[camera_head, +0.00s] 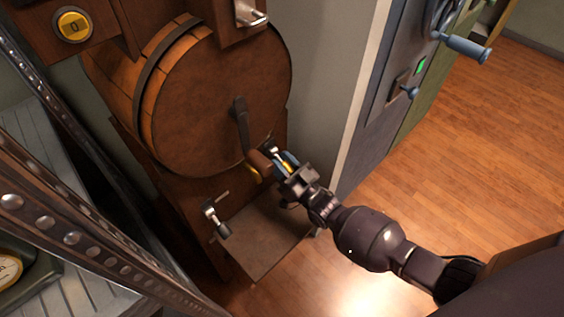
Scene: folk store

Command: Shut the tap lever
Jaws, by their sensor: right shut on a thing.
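A round wooden drum (222,95) faces me, with a dark lever arm (241,118) running down from the middle of its face. A brown handle (259,160) is at the lower end of this arm. My right gripper (271,167) is at that handle, shut on it, with blue and yellow at its fingers; they partly hide the contact. A small metal fitting (273,150) shows just behind the fingers. Another metal fitting with a dark grip (214,217) is lower left, apart from the gripper. I cannot tell for sure which fitting is the tap lever. My left gripper is not in view.
A brown ledge (265,238) lies under the drum. A riveted metal frame (70,235) crosses the left. Open wooden floor (480,130) lies at right.

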